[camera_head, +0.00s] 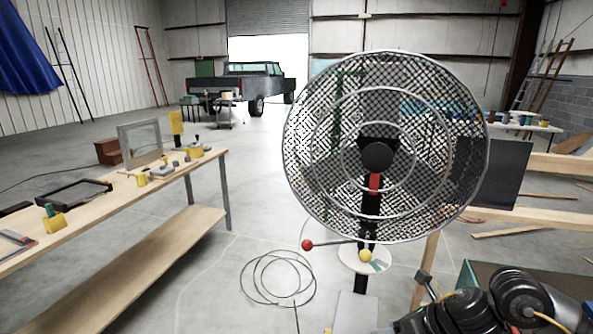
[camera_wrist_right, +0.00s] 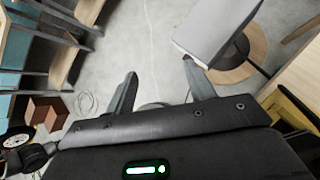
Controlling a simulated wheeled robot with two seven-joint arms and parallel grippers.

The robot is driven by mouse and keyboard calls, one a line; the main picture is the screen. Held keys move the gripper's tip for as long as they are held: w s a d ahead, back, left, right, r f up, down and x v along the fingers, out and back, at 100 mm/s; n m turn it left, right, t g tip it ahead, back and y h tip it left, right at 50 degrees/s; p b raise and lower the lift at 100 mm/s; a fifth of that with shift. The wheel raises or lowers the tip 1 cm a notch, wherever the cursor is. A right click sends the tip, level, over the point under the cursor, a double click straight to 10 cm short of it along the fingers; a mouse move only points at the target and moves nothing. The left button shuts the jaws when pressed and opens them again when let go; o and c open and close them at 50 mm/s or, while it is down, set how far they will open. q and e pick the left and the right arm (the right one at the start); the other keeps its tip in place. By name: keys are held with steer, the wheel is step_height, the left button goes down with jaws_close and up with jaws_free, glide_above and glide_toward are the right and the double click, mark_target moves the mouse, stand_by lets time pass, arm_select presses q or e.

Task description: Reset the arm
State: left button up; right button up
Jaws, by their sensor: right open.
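My right arm (camera_head: 490,305), black and jointed, enters the head view at the bottom right corner, beside the large round fan. In the right wrist view my right gripper (camera_wrist_right: 160,68) shows two dark fingers spread apart with nothing between them. Bare concrete floor lies beyond the fingertips. My left arm and left gripper are not in the head view.
A tall fan (camera_head: 375,155) with a mesh guard stands close in front, right of centre. A wooden workbench (camera_head: 130,205) with tools runs along the left. A coiled cable (camera_head: 277,278) lies on the floor. A pickup truck (camera_head: 245,85) stands far back.

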steer(key=s+a+f+m+t, duration=0.2)
steer(key=s+a+m, duration=0.1)
steer(key=a+m, duration=0.3)
steer(key=s+a+f+m+t, duration=0.2)
steer(key=a+m, duration=0.2)
steer(key=m, duration=0.5)
steer(key=s+d+f+m+g+h, duration=0.2)
steer(key=s+d+f+m, duration=0.25)
steer(key=s+m, duration=0.35)
steer(key=s+d+f+m+g+h, duration=0.25)
steer(key=s+f+m, duration=0.25)
steer(key=s+m, duration=0.3)
steer(key=s+d+f+m+g+h, duration=0.2)
steer(key=s+d+f+m, duration=0.25)
steer(key=s+m, duration=0.4)
step_height(320, 180, down, 23)
steer(key=s+d+f+g, duration=0.2)
steer(key=s+d+f, duration=0.1)
steer(key=s+f, duration=1.2)
step_height(320, 180, down, 2)
steer(key=shift+s+f+n, duration=0.25)
steer(key=shift+s+n, duration=0.1)
steer(key=shift+o, duration=0.5)
steer(key=shift+s+f, duration=0.15)
steer(key=shift+s, duration=0.25)
